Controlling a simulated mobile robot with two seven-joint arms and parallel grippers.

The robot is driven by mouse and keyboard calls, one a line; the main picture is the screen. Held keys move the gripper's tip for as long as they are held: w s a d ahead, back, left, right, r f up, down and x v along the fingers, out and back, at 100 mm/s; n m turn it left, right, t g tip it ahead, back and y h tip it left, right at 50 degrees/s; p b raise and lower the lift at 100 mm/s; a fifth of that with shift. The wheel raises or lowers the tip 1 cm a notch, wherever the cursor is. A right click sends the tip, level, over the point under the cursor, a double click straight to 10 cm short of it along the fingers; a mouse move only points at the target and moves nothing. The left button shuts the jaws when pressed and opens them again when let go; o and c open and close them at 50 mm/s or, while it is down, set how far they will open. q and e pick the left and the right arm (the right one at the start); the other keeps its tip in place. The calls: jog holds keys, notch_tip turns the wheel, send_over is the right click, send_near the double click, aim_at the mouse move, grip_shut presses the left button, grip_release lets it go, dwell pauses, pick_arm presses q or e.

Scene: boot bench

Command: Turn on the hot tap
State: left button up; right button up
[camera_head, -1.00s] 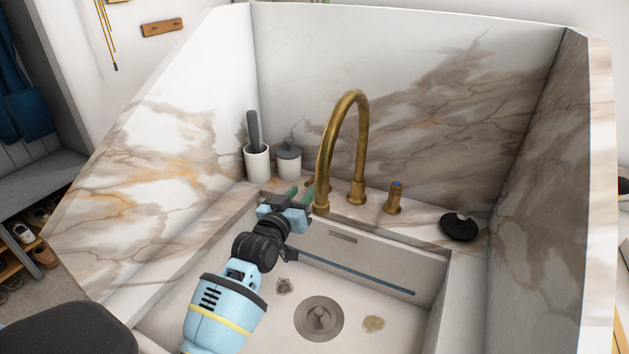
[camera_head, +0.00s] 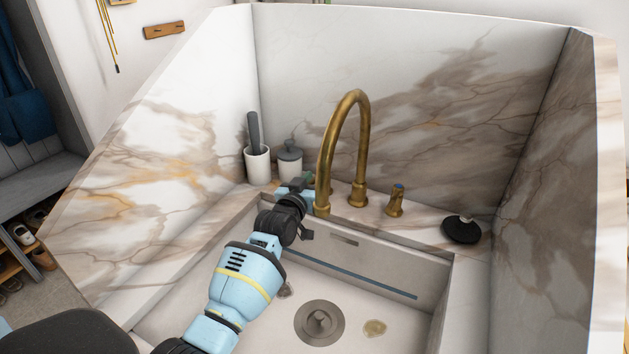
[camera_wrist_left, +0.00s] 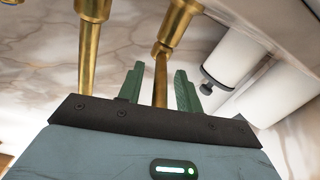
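The brass spout (camera_head: 346,130) arches over the back of the sink. To its right stands a brass tap handle (camera_head: 396,200) with a blue mark. The hot tap is mostly hidden behind my left gripper (camera_head: 308,184) in the head view, left of the spout. In the left wrist view, the hot tap (camera_wrist_left: 177,24) is a brass post with a slim lever. Its lever lies between the two green fingers of my left gripper (camera_wrist_left: 158,90). The fingers stand apart, with gaps visible on both sides of the lever. My right gripper is not in view.
A white cup (camera_head: 258,165) with a dark-handled brush and a lidded white jar (camera_head: 290,162) stand close to the left of my gripper. A black round item (camera_head: 461,229) lies on the right ledge. The sink basin (camera_head: 370,300) is below my arm.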

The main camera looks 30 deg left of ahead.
pick_arm(q)
grip_shut()
